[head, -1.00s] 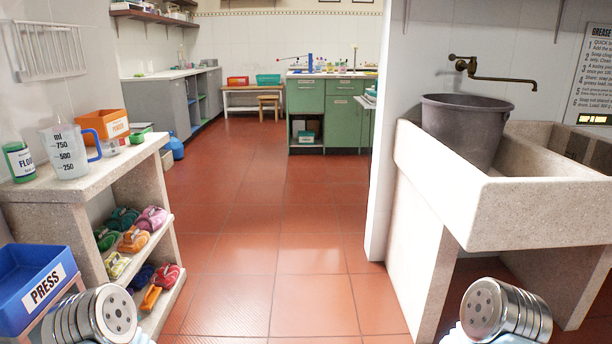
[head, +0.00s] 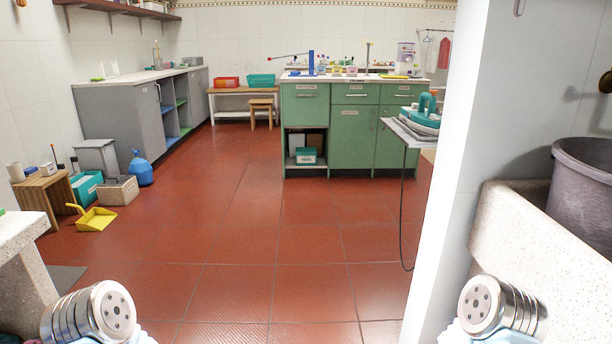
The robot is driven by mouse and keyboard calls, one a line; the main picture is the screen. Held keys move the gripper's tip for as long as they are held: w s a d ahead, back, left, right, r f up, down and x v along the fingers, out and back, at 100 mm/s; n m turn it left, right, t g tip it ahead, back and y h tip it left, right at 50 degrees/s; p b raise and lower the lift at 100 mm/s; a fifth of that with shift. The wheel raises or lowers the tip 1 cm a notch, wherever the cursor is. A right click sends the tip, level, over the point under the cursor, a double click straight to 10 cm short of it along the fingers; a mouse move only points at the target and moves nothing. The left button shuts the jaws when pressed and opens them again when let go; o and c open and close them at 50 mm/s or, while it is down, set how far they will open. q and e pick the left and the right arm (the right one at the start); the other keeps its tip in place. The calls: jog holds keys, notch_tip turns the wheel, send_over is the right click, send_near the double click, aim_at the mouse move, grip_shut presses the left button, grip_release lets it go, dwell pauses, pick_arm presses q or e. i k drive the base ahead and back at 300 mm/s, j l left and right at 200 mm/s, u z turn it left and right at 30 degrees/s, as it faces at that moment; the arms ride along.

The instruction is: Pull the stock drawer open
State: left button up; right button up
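A green cabinet island (head: 353,137) stands across the room, with a row of drawers along its top. Its left drawer (head: 306,91), middle drawer (head: 355,94) and right drawer (head: 399,94) look shut. They carry small labels that are too small to read, so I cannot tell which is the stock drawer. Both my arms show only as rounded metal links at the bottom corners. Neither gripper is in view.
The tiled floor (head: 250,235) ahead is clear. A stone sink (head: 540,240) and wall edge (head: 450,170) flank the right, a stone shelf (head: 20,250) the left. A yellow dustpan (head: 92,219) lies left.

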aim_at(342, 93)
jog(key=i, duration=2.6)
jog(key=i+z, duration=0.1)
jog(key=i, duration=0.65)
jog(key=i+j+z, duration=0.1)
jog(key=i, duration=0.65)
jog(key=i+j+z, duration=0.1)
jog(key=i+j, duration=0.15)
jog(key=i, duration=0.5)
jog(key=i+z, duration=0.2)
